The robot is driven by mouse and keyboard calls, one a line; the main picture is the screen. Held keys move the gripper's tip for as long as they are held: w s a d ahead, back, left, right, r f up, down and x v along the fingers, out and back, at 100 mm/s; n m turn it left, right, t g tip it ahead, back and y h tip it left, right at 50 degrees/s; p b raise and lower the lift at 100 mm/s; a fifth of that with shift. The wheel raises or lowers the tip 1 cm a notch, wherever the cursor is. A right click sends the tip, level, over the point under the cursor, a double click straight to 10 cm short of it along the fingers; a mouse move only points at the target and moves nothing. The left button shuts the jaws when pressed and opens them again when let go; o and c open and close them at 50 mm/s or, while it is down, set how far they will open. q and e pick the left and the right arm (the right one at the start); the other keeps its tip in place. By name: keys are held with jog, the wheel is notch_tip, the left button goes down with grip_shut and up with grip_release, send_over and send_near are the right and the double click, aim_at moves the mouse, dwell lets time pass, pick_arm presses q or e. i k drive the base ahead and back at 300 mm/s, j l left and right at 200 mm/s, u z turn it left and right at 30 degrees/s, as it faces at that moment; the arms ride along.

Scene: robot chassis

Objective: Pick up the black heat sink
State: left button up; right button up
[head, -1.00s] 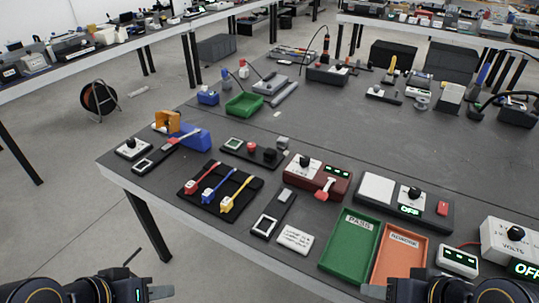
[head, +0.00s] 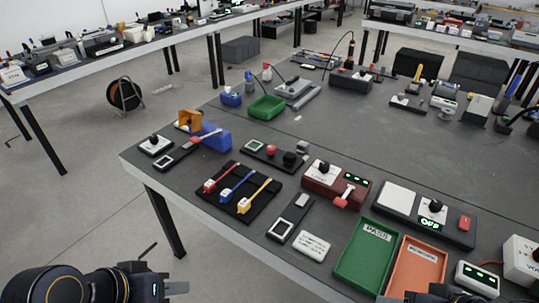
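A small black block (head: 290,159), which looks like the heat sink, sits at the right end of a dark board on the table. Its fins are too small to make out. A grey block (head: 302,147) stands just behind it. My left gripper (head: 178,288) is at the bottom left, off the table's front edge and far from the block, with its fingers seen edge-on. My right gripper (head: 388,299) barely shows at the bottom edge, below the trays. Nothing is visibly held in either one.
The dark board also carries a red button (head: 270,149). In front lies a black rack (head: 239,191) with red, blue and yellow tools. A dark red device (head: 336,184) stands to the right, and a green tray (head: 365,254) and orange tray (head: 415,265) are nearer.

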aim_at(289, 158)
jog(key=i+j+z, duration=0.1)
jog(key=j, duration=0.25)
jog(key=i+j+z, duration=0.1)
jog(key=i+j, duration=0.15)
jog(key=i+j+z, duration=0.1)
jog(key=j, duration=0.4)
jog(key=i+j+z, duration=0.1)
jog(key=j, duration=0.3)
jog(key=i, duration=0.4)
